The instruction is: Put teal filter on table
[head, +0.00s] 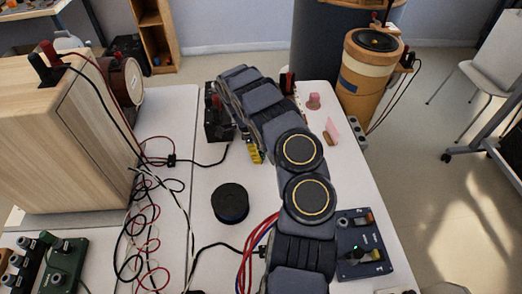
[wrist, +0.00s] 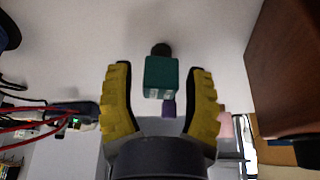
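The teal filter (wrist: 162,77) is a small block with faint pale marks on its lower edge. In the wrist view it lies between the two yellow fingers of my gripper (wrist: 160,92), with a visible gap on each side. The fingers are spread and do not touch it. I cannot tell whether the filter rests on a surface. In the head view the filter is hidden, and only a little of my gripper's yellow finger (head: 255,152) shows below my arm. The white table (head: 208,174) extends under my arm.
A black round object (head: 230,203) stands on the table. A black device (head: 216,118) is at the back, and a dark blue box (head: 360,246) is at the right front. Pink pieces (head: 331,131) lie at the right. A wooden speaker (head: 75,140) and loose cables crowd the left.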

